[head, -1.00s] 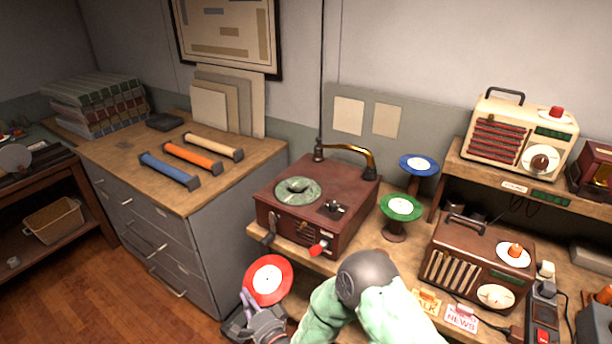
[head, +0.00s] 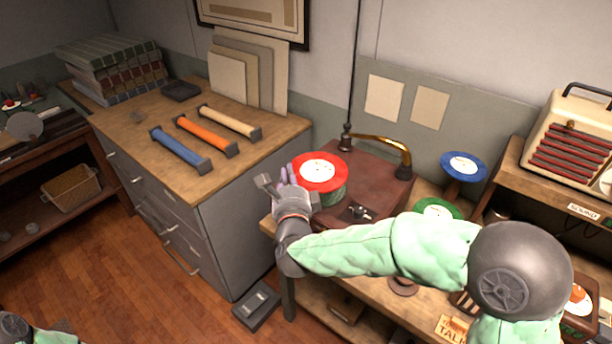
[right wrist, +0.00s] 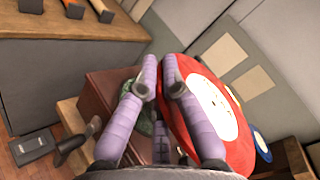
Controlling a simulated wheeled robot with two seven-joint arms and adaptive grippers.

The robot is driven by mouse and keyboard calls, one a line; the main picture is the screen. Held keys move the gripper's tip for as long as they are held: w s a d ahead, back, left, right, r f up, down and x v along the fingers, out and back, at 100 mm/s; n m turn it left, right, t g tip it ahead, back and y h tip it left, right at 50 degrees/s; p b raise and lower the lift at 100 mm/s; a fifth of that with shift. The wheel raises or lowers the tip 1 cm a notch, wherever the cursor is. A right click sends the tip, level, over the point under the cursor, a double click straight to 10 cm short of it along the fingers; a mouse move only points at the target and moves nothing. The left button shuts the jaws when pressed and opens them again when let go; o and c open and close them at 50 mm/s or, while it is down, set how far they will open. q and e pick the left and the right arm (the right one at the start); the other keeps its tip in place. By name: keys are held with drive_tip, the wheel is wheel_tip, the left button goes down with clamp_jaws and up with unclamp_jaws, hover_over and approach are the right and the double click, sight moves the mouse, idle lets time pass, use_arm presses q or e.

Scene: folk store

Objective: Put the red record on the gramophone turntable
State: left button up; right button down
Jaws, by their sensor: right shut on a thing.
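The red record (head: 314,168) with a white label is held by my right gripper (head: 297,180) at its left edge. It is above the green turntable (head: 334,199) of the brown gramophone (head: 375,180) and hides most of it; the gap between them is hard to tell. In the right wrist view, the fingers (right wrist: 160,82) are closed at the edge of the red record (right wrist: 240,140), which looks tilted. The gramophone (right wrist: 95,92) shows behind the fingers. The brass tonearm (head: 385,142) is at the gramophone's back. My left gripper is not in view.
A green record (head: 438,208) and a blue record (head: 463,165) sit on stands to the right. A cream radio (head: 570,140) stands on a shelf at the far right. A grey cabinet (head: 240,225) with several coloured tubes on top is left of the gramophone.

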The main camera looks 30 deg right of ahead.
drive_tip(key=w+d+f+b, duration=0.1)
drive_tip(key=w+d+f, duration=0.1)
drive_tip(key=w, duration=0.1)
drive_tip(key=w+d+f+b, duration=0.1)
drive_tip(key=w+d+f, duration=0.1)
drive_tip(key=w+f, duration=0.1)
drive_tip(key=w+d+f+b, duration=0.1)
drive_tip(key=w+d+f, duration=0.1)
drive_tip(key=w+f, duration=0.1)
drive_tip(key=shift+d+f, duration=0.15)
drive_tip(key=shift+d, duration=0.2)
drive_tip(key=shift+w+d+f, duration=0.2)
drive_tip(key=shift+w+f, duration=0.1)
drive_tip(key=shift+f, duration=0.2)
wheel_tip(320, 180, down, 3)
drive_tip(key=shift+w+f+b, duration=0.1)
drive_tip(key=shift+b, duration=0.55)
drive_tip(key=shift+f, duration=0.1)
drive_tip(key=c, duration=1.4)
unclamp_jaws()
